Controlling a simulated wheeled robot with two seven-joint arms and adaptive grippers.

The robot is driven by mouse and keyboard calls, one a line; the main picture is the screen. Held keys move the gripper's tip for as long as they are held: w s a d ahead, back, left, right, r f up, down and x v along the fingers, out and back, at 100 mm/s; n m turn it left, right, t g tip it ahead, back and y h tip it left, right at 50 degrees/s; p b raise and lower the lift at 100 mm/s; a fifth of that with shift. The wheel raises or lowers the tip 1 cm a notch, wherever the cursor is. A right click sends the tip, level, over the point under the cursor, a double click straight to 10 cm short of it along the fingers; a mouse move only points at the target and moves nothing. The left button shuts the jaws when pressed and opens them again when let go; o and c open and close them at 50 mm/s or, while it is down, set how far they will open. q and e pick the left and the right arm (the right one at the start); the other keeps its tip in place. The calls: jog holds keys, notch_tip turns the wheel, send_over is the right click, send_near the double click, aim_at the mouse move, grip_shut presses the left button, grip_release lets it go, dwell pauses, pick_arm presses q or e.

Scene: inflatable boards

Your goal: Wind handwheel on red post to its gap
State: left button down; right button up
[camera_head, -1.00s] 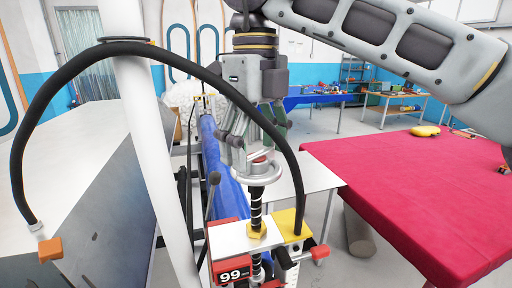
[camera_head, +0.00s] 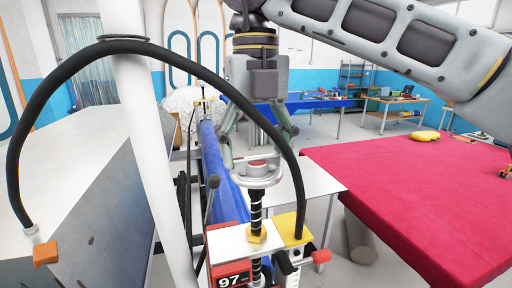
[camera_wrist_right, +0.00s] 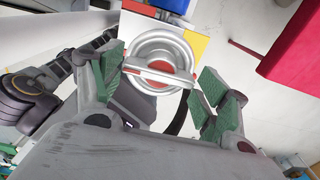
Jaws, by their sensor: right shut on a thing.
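The silver handwheel (camera_head: 257,180) sits on top of a black threaded screw (camera_head: 256,212), which passes through a brass nut on a white plate. The red post (camera_head: 230,274) below the plate carries a display reading 97. The gap below the plate is mostly hidden. My left gripper is not in view.
A yellow block (camera_head: 290,226) adjoins the white plate. A black hose (camera_head: 150,48) arches across a white column (camera_head: 150,150) at left. A blue roll (camera_head: 222,178) lies behind.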

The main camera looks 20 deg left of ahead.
jog(key=shift+w+r, duration=0.1)
jog(key=shift+r, duration=0.1)
jog(key=o, duration=1)
jog(key=shift+f, duration=0.15)
jog(key=shift+r, duration=5.95)
